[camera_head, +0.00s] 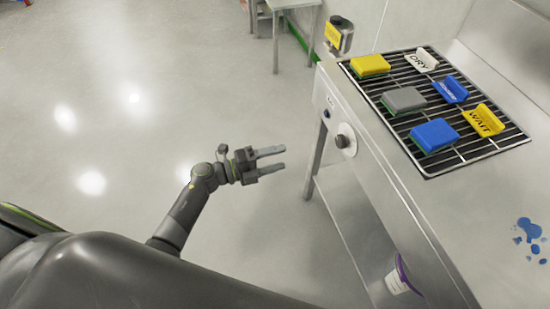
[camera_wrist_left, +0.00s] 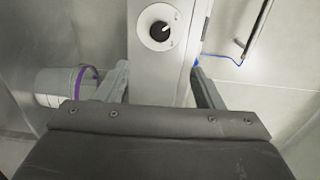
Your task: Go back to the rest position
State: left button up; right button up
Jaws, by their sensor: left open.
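My left gripper (camera_head: 272,162) is open and empty in the head view. It is held out over the floor, to the left of the steel bench (camera_head: 380,205) and apart from it. In the left wrist view the two fingers of my left gripper (camera_wrist_left: 160,85) stand apart with nothing between them. Beyond them is the bench front with its round knob (camera_wrist_left: 160,30). My right gripper is in neither view.
A black rack (camera_head: 375,82) on the bench holds yellow, grey and blue sponges and several labelled tags. A blue spill (camera_head: 528,229) lies on the bench top. A white bucket (camera_head: 402,276) stands below. The floor at left is clear.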

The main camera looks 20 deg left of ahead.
pick_arm(q)
jog(key=s+a+f+n+t+y, duration=0.1)
jog(key=s+a+f+n+y, duration=0.25)
jog(key=a+f+n, duration=0.35)
jog(key=s+a+f+n+y, duration=0.25)
jog(key=f+n+y, duration=0.3)
jog(key=f, duration=0.35)
jog(key=s+a+f+n+t+y, duration=0.1)
jog(key=s+a+f+n+y, duration=0.3)
jog(key=f+n, duration=0.35)
jog(key=s+f+n+g+y, duration=0.1)
jog(key=s+f+n+g, duration=0.2)
jog(key=s+f, duration=0.3)
jog(key=s+a+f+n+g, duration=0.1)
jog(key=s+f+n+g, duration=0.2)
jog(key=s, duration=1.3)
jog(key=s+a+f+n+g+y, duration=0.1)
jog(key=s+f+n+g, duration=0.2)
jog(key=s+f+g, duration=0.2)
jog(key=s+f, duration=0.3)
jog(key=s, duration=0.3)
jog(key=shift+s+f+y, duration=0.3)
jog(key=shift+s, duration=0.05)
jog(key=shift+w, duration=0.1)
